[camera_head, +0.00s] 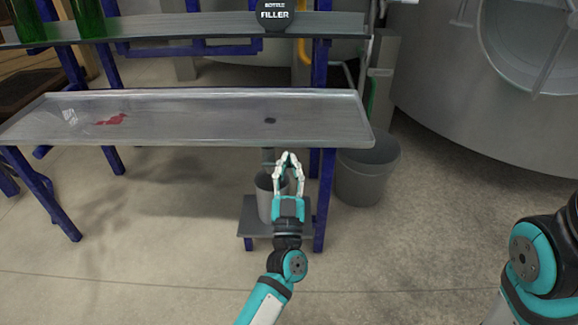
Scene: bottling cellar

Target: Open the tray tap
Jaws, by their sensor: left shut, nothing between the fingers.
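The long metal tray (200,118) lies across the blue frame, with a small dark drain hole (270,121) near its right end. Below the drain, a small grey fitting, which looks like the tray tap (267,157), shows under the front edge. Its handle cannot be made out. My left gripper (289,157) is shut and empty, fingertips together, just right of this fitting and below the tray edge. I cannot tell whether it touches it. My right arm shows at the right edge; its gripper is out of view.
A grey metal container (265,200) stands on a low shelf (249,222) under the fitting, partly behind my gripper. A larger grey bucket (365,172) stands on the floor to the right. Blue legs flank the space. A big steel tank (450,100) fills the right.

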